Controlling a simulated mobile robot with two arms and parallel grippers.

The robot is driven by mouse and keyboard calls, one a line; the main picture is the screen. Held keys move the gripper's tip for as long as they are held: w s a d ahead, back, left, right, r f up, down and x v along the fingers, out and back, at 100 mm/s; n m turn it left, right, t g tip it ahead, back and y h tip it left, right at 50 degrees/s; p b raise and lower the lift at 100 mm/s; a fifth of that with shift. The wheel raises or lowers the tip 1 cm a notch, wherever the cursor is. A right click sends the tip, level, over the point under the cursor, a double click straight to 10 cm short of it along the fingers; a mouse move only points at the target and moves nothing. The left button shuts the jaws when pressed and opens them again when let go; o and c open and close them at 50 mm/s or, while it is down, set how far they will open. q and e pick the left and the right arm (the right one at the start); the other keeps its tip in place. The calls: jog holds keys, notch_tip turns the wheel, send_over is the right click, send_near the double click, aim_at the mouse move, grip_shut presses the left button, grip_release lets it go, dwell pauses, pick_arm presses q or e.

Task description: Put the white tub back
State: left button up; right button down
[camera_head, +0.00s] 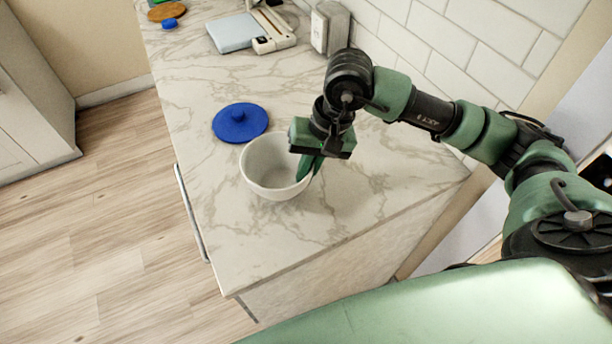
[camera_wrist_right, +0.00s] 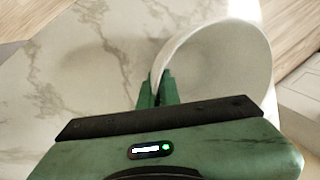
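The white tub (camera_head: 262,172), a round bowl-like vessel without a lid on it, is upright at the near part of the marble counter. My right gripper (camera_head: 308,168) reaches down at the tub's right rim. In the right wrist view the tub (camera_wrist_right: 222,62) shows its open inside, and the two green fingers (camera_wrist_right: 158,92) stand close together with the tub's wall between them. The gripper looks shut on that wall. I cannot tell whether the tub's base touches the counter. My left gripper is not in view.
A blue round lid with a knob (camera_head: 240,122) lies on the marble counter (camera_head: 190,95) just behind the tub. A tablet-like scale (camera_head: 234,33), a cream device (camera_head: 273,33) and a grey metal box (camera_head: 329,27) are farther back. The counter's left edge is close to the tub.

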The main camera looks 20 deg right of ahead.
notch_tip(320, 180, down, 3)
jog(key=shift+r, duration=0.1)
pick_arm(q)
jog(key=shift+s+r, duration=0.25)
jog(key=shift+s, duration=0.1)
pick_arm(e)
jog(key=shift+f, duration=0.2)
jog(key=c, duration=1.6)
grip_release()
jog(key=shift+r, duration=0.1)
jog(key=shift+c, duration=0.2)
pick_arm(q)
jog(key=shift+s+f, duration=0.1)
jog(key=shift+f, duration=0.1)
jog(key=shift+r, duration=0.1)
